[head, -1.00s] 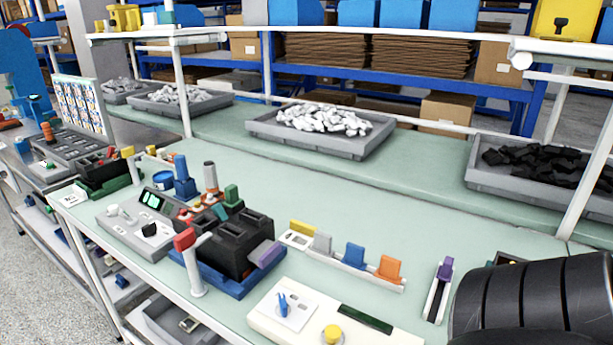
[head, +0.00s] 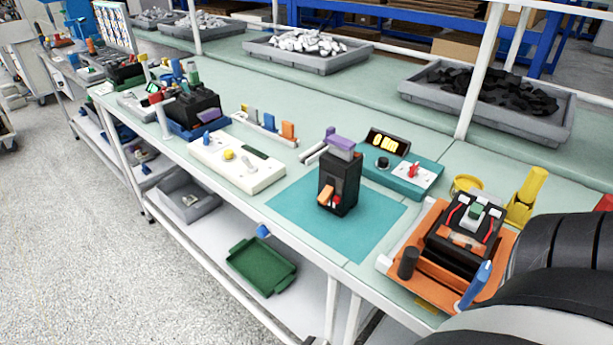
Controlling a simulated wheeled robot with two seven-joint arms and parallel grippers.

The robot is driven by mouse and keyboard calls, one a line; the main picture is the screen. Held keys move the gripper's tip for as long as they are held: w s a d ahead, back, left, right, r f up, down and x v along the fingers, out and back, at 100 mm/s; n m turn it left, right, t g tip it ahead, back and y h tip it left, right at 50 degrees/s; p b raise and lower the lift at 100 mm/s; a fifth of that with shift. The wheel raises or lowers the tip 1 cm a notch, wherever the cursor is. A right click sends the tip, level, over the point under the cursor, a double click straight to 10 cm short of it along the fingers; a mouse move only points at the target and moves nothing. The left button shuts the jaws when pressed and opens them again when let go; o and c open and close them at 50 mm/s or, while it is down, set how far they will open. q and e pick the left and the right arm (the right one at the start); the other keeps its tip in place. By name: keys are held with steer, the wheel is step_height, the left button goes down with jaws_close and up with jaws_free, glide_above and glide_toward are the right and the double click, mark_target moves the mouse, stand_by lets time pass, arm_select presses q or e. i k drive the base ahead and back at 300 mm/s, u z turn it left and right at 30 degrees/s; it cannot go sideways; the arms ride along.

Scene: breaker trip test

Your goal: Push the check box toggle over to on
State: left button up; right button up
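The frames do not label a check box, and two boxes on the bench carry toggles. A teal box (head: 434,177) at the right of centre has a lit yellow display (head: 384,142), a black knob and a small red toggle (head: 412,170). A cream box (head: 222,172) left of centre has a yellow button (head: 228,154), a dark slot and a small blue lever. I cannot tell the exact toggle positions at this size. A black breaker (head: 350,190) with an orange lever stands on a teal mat (head: 300,217) in front of the teal box. Neither gripper is in view.
My black arm link fills the lower right corner. An orange fixture (head: 405,262) with a black device stands beside it, with a yellow holder (head: 526,196) behind. A rail with coloured clips (head: 268,125) and grey bins (head: 480,115) stand farther back.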

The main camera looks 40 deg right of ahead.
mark_target(244, 158)
steer(key=z, duration=1.2)
steer(key=k, duration=0.1)
steer(key=u, duration=2.3)
steer(key=i, duration=0.95)
steer(key=z, duration=2.8)
steer(key=i, duration=0.5)
steer(key=z, duration=0.05)
